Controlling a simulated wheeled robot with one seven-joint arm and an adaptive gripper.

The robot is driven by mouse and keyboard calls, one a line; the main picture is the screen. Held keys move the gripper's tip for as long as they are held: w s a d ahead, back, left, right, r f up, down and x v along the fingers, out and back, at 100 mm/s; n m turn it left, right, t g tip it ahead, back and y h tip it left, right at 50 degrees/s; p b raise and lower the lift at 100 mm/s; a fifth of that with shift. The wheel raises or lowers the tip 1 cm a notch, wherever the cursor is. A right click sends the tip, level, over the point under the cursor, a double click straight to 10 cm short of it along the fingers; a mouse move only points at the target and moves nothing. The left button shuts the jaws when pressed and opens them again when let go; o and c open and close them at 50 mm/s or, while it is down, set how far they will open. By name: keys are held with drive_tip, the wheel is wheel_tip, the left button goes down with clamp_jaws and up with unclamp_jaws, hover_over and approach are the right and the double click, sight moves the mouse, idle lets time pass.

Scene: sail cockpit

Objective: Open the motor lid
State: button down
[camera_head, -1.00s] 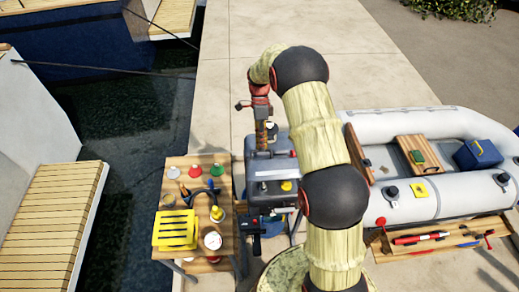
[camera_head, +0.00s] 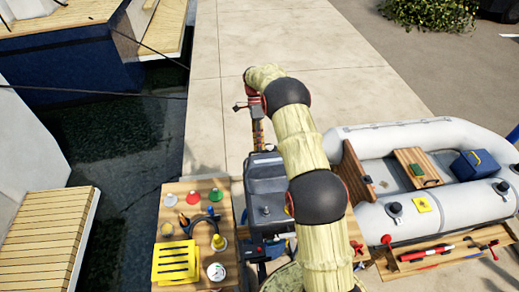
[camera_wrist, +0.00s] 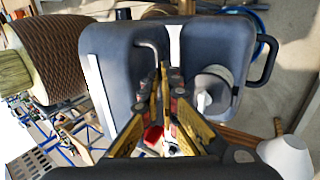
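The motor (camera_head: 266,186) is a dark grey box between the wooden table and the dinghy, partly hidden by my arm in the head view. In the wrist view its grey casing (camera_wrist: 112,62) fills the upper middle, with a pale strip, a bent grey rod and a black side handle (camera_wrist: 264,62). I cannot tell the lid apart from the rest of the casing. My gripper (camera_wrist: 171,72) is over the motor, its yellow fingers close together and their tips near the rod's lower end. I see nothing held between them. In the head view, my gripper (camera_head: 257,140) is at the motor's far side.
A grey dinghy (camera_head: 430,140) lies to the right, beside a wooden tool board (camera_head: 440,253). Water is at the left. Pavement beyond the motor is clear.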

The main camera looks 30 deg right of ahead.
drive_tip(key=shift+w+d+f+g+y, duration=0.2)
drive_tip(key=shift+f+g, duration=0.3)
drive_tip(key=shift+f, duration=0.4)
drive_tip(key=shift+w+a+f+g+y, duration=0.1)
drive_tip(key=shift+w+f+g, duration=0.15)
drive_tip(key=shift+f+g, duration=0.45)
drive_tip(key=shift+w+d+f, duration=0.1)
drive_tip(key=shift+f, duration=0.15)
drive_tip(key=c, duration=2)
unclamp_jaws()
drive_tip(key=shift+o, duration=0.4)
drive_tip(key=shift+r, duration=0.1)
drive_tip(key=shift+w+r, duration=0.15)
drive_tip(key=shift+r, duration=0.1)
drive_tip(key=shift+r, duration=0.1)
wheel_tip(320, 180, up, 10)
drive_tip(key=shift+w, duration=0.1)
